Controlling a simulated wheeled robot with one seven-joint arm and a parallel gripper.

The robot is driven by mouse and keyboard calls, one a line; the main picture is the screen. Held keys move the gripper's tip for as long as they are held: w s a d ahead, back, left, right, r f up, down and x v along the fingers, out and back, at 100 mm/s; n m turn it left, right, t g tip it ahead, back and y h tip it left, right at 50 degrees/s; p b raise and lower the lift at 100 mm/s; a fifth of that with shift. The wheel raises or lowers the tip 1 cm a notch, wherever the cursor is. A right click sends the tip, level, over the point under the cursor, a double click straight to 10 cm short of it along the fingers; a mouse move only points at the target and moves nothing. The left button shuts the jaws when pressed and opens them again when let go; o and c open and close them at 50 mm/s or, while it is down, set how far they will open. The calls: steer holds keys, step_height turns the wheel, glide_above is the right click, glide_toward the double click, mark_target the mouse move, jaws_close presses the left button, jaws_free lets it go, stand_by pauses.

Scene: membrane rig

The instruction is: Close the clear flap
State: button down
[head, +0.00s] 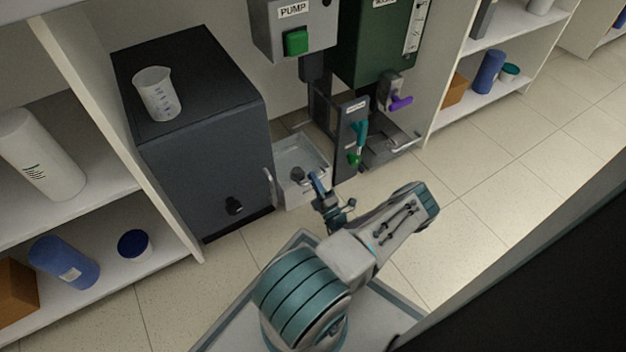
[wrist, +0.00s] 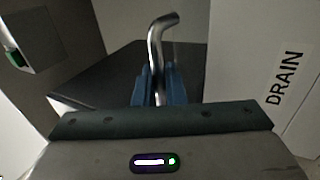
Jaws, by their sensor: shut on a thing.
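A pale, see-through flap or bin front (head: 300,155) stands low between the dark cabinet and the green-handled panel; I cannot make out its exact edges or how far it is open. My gripper (head: 315,181) is low in front of it. In the wrist view its blue fingers (wrist: 159,86) are shut on a bent metal rod (wrist: 160,42), which rises between them and curves right at the top. Whether this rod belongs to the flap, I cannot tell. A white panel marked DRAIN (wrist: 287,77) is close by on the right.
A dark cabinet (head: 195,170) with a beaker (head: 156,94) on top stands left. The panel with teal and green handles (head: 351,138) and a purple handle (head: 400,103) are to the right. A pump box (head: 293,28) hangs above. Floor (head: 480,190) is clear at right.

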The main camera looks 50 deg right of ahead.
steer(key=shift+d+r, duration=0.1)
steer(key=shift+d, duration=0.1)
steer(key=c, duration=1.6)
jaws_free()
steer(key=shift+c, duration=0.2)
steer(key=p+v, duration=0.1)
steer(key=v, duration=0.6)
steer(key=shift+s+a+f+p, duration=0.15)
steer(key=shift+s+f+p, duration=0.1)
steer(key=shift+p, duration=0.1)
